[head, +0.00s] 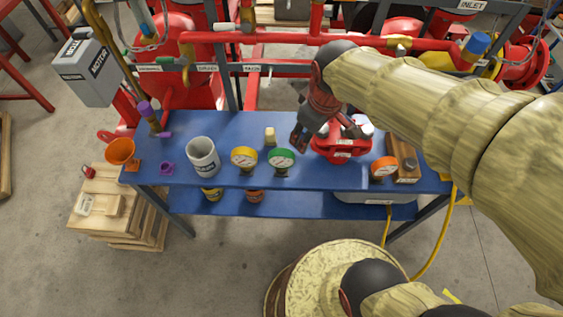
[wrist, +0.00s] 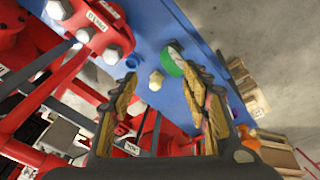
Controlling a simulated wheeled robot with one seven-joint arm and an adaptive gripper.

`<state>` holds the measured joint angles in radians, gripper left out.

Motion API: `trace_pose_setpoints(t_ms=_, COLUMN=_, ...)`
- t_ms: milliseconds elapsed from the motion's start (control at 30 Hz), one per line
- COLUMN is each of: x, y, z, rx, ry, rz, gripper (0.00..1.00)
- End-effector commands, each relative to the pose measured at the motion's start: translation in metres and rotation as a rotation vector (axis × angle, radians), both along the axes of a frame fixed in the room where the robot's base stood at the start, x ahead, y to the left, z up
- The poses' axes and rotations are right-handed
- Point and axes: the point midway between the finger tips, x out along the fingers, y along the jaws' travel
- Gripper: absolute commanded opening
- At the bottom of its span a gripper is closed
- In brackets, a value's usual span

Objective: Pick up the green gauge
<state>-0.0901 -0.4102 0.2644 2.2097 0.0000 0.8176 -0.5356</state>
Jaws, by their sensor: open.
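The green gauge (head: 282,160) stands on the blue bench top (head: 225,130), its pale dial facing me, just right of a yellow gauge (head: 243,158). In the wrist view the green gauge (wrist: 173,60) shows beyond my gripper, partly hidden by a finger. My gripper (head: 298,140) is above the bench, up and to the right of the green gauge and apart from it. In the wrist view my gripper's fingers (wrist: 165,90) are spread, with nothing between them.
A small beige block (head: 270,137) stands behind the green gauge. A red flanged part (head: 342,142) is right of my gripper, with an orange gauge (head: 384,168) and wooden block beyond. A white mug-like container (head: 203,157) stands at left. Red pipes (head: 290,38) run behind the bench.

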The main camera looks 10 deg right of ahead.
Motion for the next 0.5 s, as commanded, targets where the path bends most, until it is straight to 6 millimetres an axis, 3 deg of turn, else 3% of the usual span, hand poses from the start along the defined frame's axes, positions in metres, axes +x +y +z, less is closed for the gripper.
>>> trace_pose_setpoints(t_ms=200, x=0.048, y=0.029, z=-0.072, rx=-0.077, ry=0.142, rz=0.376, gripper=0.47)
trace_pose_setpoints(t_ms=333, x=0.062, y=0.042, z=-0.112, rx=-0.101, ry=0.199, rz=0.556, gripper=0.47)
trace_pose_setpoints(t_ms=500, x=0.068, y=0.050, z=-0.141, rx=-0.112, ry=0.233, rz=0.680, gripper=0.47)
